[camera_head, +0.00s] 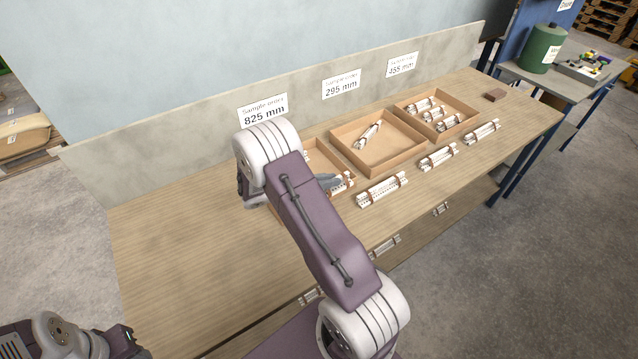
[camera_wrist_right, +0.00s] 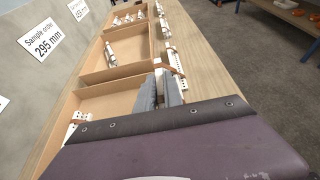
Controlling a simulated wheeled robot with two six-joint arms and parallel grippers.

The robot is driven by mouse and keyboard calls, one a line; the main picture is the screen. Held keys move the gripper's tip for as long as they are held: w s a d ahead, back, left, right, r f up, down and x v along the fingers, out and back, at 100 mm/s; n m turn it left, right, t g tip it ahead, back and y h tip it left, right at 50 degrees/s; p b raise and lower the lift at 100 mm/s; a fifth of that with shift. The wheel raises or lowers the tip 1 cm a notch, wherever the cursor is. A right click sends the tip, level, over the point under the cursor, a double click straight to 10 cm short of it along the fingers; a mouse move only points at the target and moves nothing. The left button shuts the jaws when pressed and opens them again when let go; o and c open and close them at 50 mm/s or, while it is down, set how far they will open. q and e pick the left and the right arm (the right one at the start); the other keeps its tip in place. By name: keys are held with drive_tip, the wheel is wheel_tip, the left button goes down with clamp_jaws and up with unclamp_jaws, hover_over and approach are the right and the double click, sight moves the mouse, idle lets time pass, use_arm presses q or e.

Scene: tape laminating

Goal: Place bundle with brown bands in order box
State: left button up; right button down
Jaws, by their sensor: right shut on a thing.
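My right gripper (camera_wrist_right: 168,90) is shut on a white bundle with a brown band (camera_wrist_right: 160,68). In the head view this bundle (camera_head: 347,183) shows beside my grey fingers (camera_head: 328,182), at the front edge of the nearest order box (camera_head: 328,155). My arm hides much of that box. In the wrist view the nearest box (camera_wrist_right: 103,97) has a white piece (camera_wrist_right: 76,122) at its near end, partly hidden. I cannot tell whether the held bundle touches the box or table. My left arm shows at the lower left, its jaws out of sight.
The middle box (camera_head: 400,155) holds one bundle (camera_head: 368,134); the far box (camera_head: 462,121) holds several. Three bundles lie in front: near (camera_head: 382,190), middle (camera_head: 438,157) and far (camera_head: 482,132). A brown block (camera_head: 495,95) sits at the back right. The table's left part (camera_head: 170,240) is clear.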

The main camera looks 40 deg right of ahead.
drive_tip(key=w+a+n+t, duration=0.3)
drive_tip(key=w+a, duration=0.1)
drive_tip(key=a, duration=0.5)
drive_tip(key=s+a+f+n+t+y, duration=0.1)
drive_tip(key=s+a+f+n+t, duration=0.1)
drive_tip(key=a, duration=0.5)
drive_tip(key=s+a+f+n+t+y, duration=0.2)
drive_tip(key=s+a+n+t, duration=0.1)
drive_tip(key=a, duration=0.5)
drive_tip(key=shift+s+n+t, duration=0.4)
drive_tip(key=shift+s+t, duration=0.4)
drive_tip(key=shift+s, duration=0.05)
